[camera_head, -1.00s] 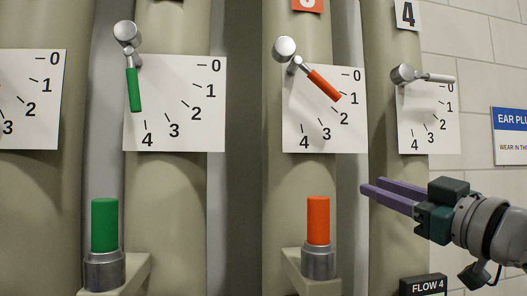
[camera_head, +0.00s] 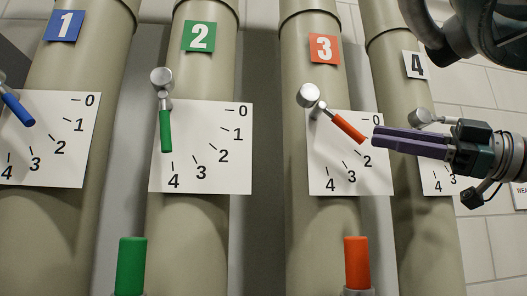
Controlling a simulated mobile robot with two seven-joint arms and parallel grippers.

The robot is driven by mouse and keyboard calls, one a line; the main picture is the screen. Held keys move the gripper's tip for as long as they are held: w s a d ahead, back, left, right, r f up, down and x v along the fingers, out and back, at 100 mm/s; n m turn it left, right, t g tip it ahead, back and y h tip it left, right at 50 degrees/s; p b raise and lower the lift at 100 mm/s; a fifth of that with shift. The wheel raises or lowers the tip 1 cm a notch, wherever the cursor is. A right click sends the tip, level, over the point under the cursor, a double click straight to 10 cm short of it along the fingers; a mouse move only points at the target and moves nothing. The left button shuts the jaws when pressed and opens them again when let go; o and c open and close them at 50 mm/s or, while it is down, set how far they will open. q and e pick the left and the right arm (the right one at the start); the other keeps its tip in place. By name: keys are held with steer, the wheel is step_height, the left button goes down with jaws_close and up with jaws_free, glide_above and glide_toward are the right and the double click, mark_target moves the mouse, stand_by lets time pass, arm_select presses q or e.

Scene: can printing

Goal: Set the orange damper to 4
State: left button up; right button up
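The orange damper lever (camera_head: 349,128) is on pipe 3, under the orange number 3 plate (camera_head: 324,48). It hangs from a round metal pivot (camera_head: 309,95) and slants down to the right, roughly between 1 and 2. Its white dial plate (camera_head: 322,170) shows 0, 2, 3 and 4; the 1 mark is not clearly visible. My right gripper (camera_head: 375,139) comes in from the right, its purple fingertips beside the lever's lower end. I cannot tell whether they touch, or whether the closely stacked fingers are parted. My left gripper is out of view.
The green lever (camera_head: 165,130) on pipe 2 hangs almost straight down; the blue lever (camera_head: 18,108) is at the left edge. A green post (camera_head: 131,266) and an orange post (camera_head: 357,263) stand below. The metal lever on pipe 4 (camera_head: 420,116) is partly behind my gripper.

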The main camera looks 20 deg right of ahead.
mark_target(349, 130)
steer(key=p+x, duration=0.1)
steer(key=x, duration=0.1)
steer(key=p+x, duration=0.3)
steer(key=shift+w+a+r, duration=0.1)
steer(key=shift+a+r, duration=0.05)
steer(key=shift+r, duration=0.25)
steer(key=shift+w+a, duration=0.35)
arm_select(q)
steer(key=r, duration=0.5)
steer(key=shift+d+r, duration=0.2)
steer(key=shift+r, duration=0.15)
arm_select(e)
steer(key=shift+f, duration=0.15)
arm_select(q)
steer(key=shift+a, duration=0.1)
arm_select(e)
jaws_close()
